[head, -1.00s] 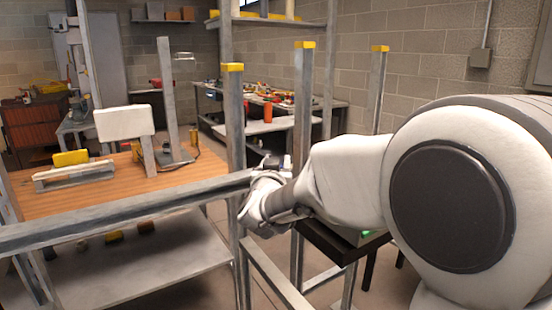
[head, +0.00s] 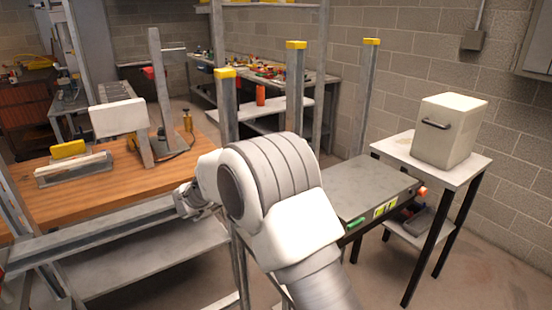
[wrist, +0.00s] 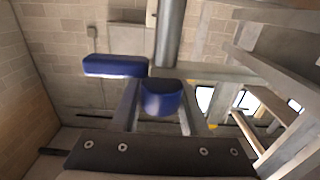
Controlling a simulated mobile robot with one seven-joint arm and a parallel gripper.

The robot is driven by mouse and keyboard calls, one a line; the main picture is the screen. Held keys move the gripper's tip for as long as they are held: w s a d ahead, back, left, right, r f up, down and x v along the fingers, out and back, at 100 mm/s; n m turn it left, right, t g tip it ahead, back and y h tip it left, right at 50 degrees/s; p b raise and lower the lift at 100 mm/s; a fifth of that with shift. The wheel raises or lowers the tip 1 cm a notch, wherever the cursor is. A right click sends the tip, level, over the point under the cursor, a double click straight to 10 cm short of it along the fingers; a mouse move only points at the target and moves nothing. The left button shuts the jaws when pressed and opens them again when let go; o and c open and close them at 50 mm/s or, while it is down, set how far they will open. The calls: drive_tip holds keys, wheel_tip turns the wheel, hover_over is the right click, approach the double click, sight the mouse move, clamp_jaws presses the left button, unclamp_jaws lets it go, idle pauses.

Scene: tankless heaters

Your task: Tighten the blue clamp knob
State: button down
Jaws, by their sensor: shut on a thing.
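The blue clamp knob (wrist: 162,98) shows in the middle of the wrist view, below a round metal bar (wrist: 170,35). A longer blue piece (wrist: 115,66) sits just left of it; I cannot tell whether the two are joined. My gripper's grey fingers (wrist: 158,108) flank the knob and are shut on it. In the head view my gripper (head: 182,203) is small, at the grey metal rail along the wooden bench (head: 120,185). My own wrist and arm cover part of it, and I cannot make out the knob there.
Upright metal posts with yellow caps (head: 225,74) stand close behind my arm. A grey flat-topped machine (head: 362,185) is right of my arm. A white stand (head: 440,150) with a pale box (head: 449,130) is farther right. Bare floor shows at the lower right.

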drive_tip(key=shift+s+d+r+m+g+h+p, duration=0.15)
drive_tip(key=shift+m+g+h+p, duration=0.3)
drive_tip(key=shift+m+g, duration=0.4)
drive_tip(key=shift+s+d+f+m+g+h+p, duration=0.15)
drive_tip(key=shift+m+g+h+p, duration=0.35)
drive_tip(key=shift+g, duration=0.65)
drive_tip(key=shift+s+r+m+g+h+p, duration=0.15)
drive_tip(key=shift+m+g+h+p, duration=0.15)
drive_tip(key=shift+m+g, duration=0.6)
drive_tip(key=shift+c, duration=2.1)
unclamp_jaws()
drive_tip(key=s+d+r, duration=0.3)
drive_tip(key=d+r, duration=0.8)
drive_tip(key=shift+s, duration=0.35)
